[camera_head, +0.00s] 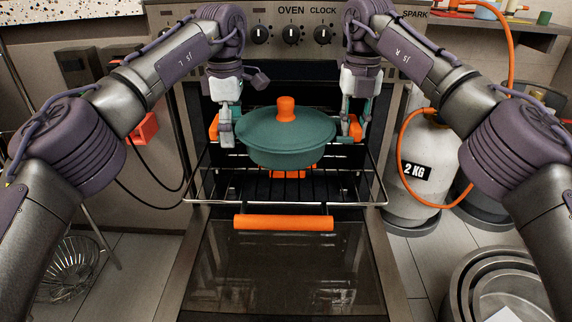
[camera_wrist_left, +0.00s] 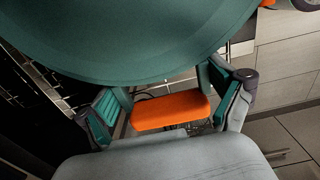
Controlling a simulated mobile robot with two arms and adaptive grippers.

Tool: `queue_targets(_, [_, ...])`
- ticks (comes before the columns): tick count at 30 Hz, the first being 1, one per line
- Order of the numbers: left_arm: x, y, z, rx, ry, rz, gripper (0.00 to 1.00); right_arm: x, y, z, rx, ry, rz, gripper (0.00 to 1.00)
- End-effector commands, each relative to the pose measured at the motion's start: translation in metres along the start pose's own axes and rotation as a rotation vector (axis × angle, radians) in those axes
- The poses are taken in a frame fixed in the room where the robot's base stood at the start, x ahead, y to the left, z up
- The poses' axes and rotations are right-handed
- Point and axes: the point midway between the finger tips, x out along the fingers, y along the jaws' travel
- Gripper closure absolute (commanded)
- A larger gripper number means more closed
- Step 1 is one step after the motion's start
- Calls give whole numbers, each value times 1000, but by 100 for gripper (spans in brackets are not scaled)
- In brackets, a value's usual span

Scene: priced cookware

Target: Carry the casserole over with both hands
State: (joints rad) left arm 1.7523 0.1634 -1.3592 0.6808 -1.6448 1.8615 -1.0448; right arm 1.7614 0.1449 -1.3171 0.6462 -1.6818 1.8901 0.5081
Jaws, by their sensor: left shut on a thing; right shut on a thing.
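The casserole (camera_head: 285,137) is a teal lidded pot with an orange knob (camera_head: 286,107) and orange side handles. It is level over the pulled-out oven rack (camera_head: 230,190); I cannot tell whether it touches the rack. My left gripper (camera_head: 226,128) is shut on its left handle (camera_head: 214,127). In the left wrist view, that orange handle (camera_wrist_left: 171,111) lies between the fingers, under the teal pot body (camera_wrist_left: 130,35). My right gripper (camera_head: 352,122) is shut on the right handle (camera_head: 355,128), partly hidden by the fingers.
The oven door (camera_head: 290,270) hangs open below, with an orange bar (camera_head: 283,222) along its top in the picture. A gas cylinder (camera_head: 412,165) with an orange hose stands at right. Stacked metal pans (camera_head: 480,280) are at lower right and a wire basket (camera_head: 70,270) at lower left.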

Motion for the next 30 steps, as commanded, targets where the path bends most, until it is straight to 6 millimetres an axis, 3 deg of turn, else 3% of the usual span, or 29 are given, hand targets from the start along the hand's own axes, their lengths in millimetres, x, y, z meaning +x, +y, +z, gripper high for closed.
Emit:
queue_targets(11, [2,0,-1,-2,0,2,77,3,-1,0,3,-2,0,100])
queue_targets(30, [41,0,-1,-1,0,2,77,41,-1,0,3,-2,0,100])
